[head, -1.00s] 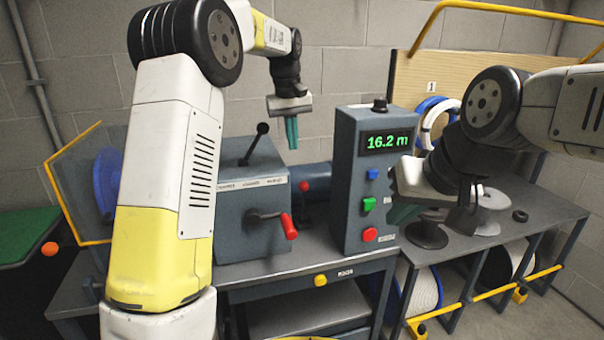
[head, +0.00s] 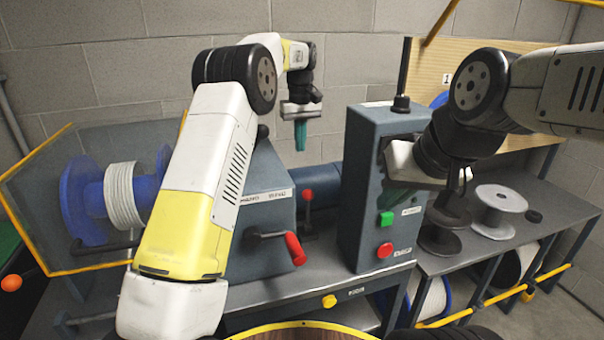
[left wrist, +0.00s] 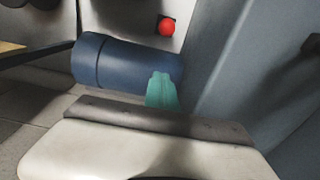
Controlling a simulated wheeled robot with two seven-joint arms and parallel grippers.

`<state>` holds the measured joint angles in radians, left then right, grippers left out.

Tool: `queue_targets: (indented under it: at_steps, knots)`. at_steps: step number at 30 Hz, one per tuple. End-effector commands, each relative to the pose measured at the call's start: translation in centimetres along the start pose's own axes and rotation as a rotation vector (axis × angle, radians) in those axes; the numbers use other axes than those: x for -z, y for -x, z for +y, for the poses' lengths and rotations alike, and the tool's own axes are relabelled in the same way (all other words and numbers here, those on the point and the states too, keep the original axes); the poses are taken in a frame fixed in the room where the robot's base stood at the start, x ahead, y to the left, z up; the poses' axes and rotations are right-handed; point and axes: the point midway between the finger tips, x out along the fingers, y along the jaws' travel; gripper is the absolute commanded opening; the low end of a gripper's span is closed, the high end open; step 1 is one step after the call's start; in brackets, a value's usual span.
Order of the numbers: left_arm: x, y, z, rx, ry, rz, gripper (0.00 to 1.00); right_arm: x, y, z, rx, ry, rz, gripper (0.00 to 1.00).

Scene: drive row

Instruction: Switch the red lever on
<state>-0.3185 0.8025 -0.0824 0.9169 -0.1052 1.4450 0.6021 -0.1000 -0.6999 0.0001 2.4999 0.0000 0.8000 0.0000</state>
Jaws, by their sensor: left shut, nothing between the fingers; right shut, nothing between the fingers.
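A small upright lever with a red ball knob (head: 307,195) stands beside the blue motor cylinder (head: 325,180), between the grey machine housing and the control box. Its red knob also shows in the left wrist view (left wrist: 167,27), above the cylinder. A crank with a red grip (head: 294,248) sticks out of the front of the grey housing (head: 262,215). My left gripper (head: 300,136) is shut and empty, pointing down above and behind the red knob, apart from it. Its teal fingertips (left wrist: 161,92) show in the left wrist view. My right gripper (head: 393,194) is shut and empty in front of the control box.
The control box (head: 362,225) has a green button (head: 386,217) and a red button (head: 385,250); my right arm hides its upper front. A blue reel (head: 85,200) with white cable is at left behind a yellow-edged guard. Spools stand on the right bench.

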Motion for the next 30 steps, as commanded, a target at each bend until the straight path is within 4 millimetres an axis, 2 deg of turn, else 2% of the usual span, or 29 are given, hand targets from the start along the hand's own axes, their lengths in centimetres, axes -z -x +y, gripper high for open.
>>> queue_targets:
  at_steps: [8,11,14,25,30]
  knots:
    - [0.0,-0.1,0.0,0.0,0.0,-0.001,0.0,0.0,0.0,0.0,0.0,0.0,0.0,0.0]
    - [0.0,-0.8,-0.1,0.002,0.0,-0.003,0.0,0.0,0.0,0.0,0.0,0.0,0.0,0.0]
    - [-0.1,-2.1,-0.1,0.003,0.0,-0.004,0.0,0.0,0.0,0.0,0.0,0.0,0.0,0.0]
    - [-0.1,-10.0,-0.1,0.003,-0.001,-0.004,0.0,0.0,0.0,0.0,0.0,0.0,0.0,0.0]
    - [-2.2,-10.5,-0.1,0.001,-0.002,-0.001,0.0,0.0,0.0,0.0,0.0,0.0,0.0,0.0]
